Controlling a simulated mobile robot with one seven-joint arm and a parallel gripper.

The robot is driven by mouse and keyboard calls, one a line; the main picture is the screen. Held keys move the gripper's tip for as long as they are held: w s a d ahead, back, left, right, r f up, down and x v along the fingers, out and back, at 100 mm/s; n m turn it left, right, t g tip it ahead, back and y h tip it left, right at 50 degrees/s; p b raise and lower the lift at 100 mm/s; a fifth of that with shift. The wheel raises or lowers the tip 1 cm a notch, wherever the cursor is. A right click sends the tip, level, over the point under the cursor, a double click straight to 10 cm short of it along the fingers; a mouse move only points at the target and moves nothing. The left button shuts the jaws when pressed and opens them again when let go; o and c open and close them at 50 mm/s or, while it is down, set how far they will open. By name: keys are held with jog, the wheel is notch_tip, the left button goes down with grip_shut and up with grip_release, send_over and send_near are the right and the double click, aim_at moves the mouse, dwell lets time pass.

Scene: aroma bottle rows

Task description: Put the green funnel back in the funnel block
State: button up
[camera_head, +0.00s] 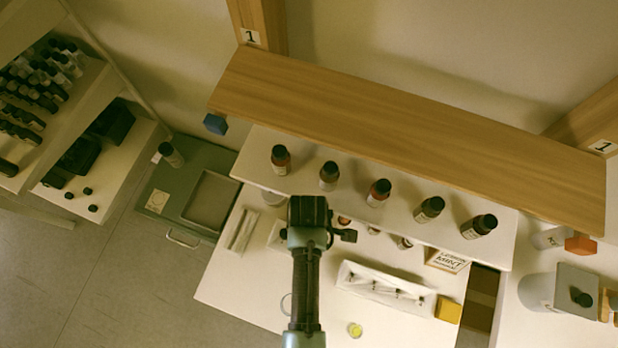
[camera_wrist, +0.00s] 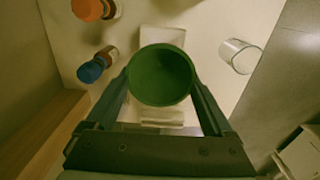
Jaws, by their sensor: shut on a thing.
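The green funnel (camera_wrist: 160,75) shows in the wrist view as a round, deep cup with its open mouth facing the camera. My gripper (camera_wrist: 160,88) is shut on it, one finger on each side. In the head view my gripper (camera_head: 308,212) is above the white table, and I cannot make out the funnel there; my arm hides it. A pale block (camera_wrist: 162,38) lies partly behind the funnel in the wrist view. I cannot tell for sure whether it is the funnel block.
Orange-capped (camera_wrist: 88,9) and blue-capped (camera_wrist: 92,70) bottles stand left in the wrist view, a clear glass (camera_wrist: 240,56) right. In the head view a bottle shelf (camera_head: 345,205) and wooden ledge (camera_head: 400,135) lie beyond my gripper. A white rack (camera_head: 385,288) stands right.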

jog(key=shift+w+f+b, duration=0.45)
jog(key=shift+f, duration=0.05)
jog(key=shift+s+f+b, duration=0.2)
jog(key=shift+f+b, duration=2.7)
jog(key=shift+b, duration=0.25)
jog(key=shift+f+b, duration=0.4)
jog(key=shift+f, duration=0.2)
jog(key=o, duration=1.1)
jog(key=shift+c, duration=0.2)
jog(key=shift+r, duration=0.1)
